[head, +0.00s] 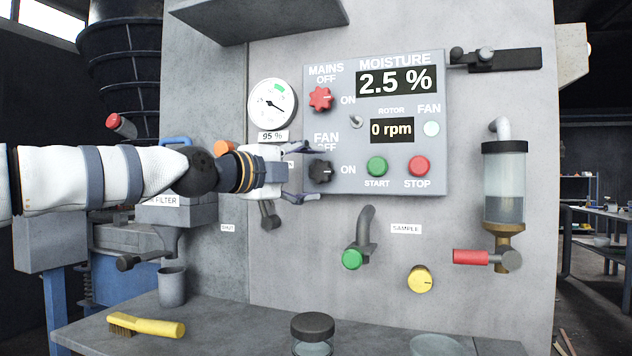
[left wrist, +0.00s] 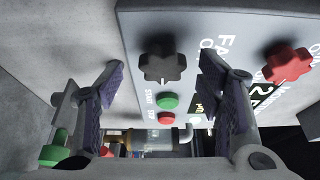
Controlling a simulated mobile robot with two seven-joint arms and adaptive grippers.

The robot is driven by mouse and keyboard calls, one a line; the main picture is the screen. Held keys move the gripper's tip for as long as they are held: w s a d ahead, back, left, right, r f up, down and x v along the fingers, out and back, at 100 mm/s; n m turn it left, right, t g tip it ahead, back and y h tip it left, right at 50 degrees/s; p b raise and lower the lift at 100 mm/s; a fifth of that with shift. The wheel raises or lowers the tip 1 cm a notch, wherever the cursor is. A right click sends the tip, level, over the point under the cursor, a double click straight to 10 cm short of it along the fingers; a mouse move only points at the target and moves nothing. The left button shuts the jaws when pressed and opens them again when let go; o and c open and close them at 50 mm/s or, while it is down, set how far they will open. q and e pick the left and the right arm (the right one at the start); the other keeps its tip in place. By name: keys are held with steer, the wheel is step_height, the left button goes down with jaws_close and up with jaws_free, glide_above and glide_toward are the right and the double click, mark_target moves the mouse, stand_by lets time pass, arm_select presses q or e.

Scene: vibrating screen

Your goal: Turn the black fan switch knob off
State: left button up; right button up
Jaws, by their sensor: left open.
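The black fan knob (head: 320,170) sits at the lower left of the grey control panel, between the labels FAN OFF and ON. In the left wrist view the knob (left wrist: 162,60) shows whole, and its small white mark lies on the side toward START, which is the ON side. My left gripper (head: 308,173) is open and points right at the knob. In the left wrist view its two fingers (left wrist: 162,80) are spread to either side of the knob, with gaps and no visible contact. My right gripper is not in view.
The red mains knob (head: 320,98) is above the fan knob. The green START button (head: 377,166) and red STOP button (head: 418,166) are to the right. A dial gauge (head: 272,104) is above my left gripper. A green-ended valve handle (head: 353,258) is below the panel.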

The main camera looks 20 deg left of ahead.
arm_select(q)
steer(key=shift+x, duration=0.75)
steer(key=shift+r, duration=0.15)
steer(key=shift+s, duration=0.1)
steer(key=shift+c, duration=0.6)
steer(key=c, duration=1)
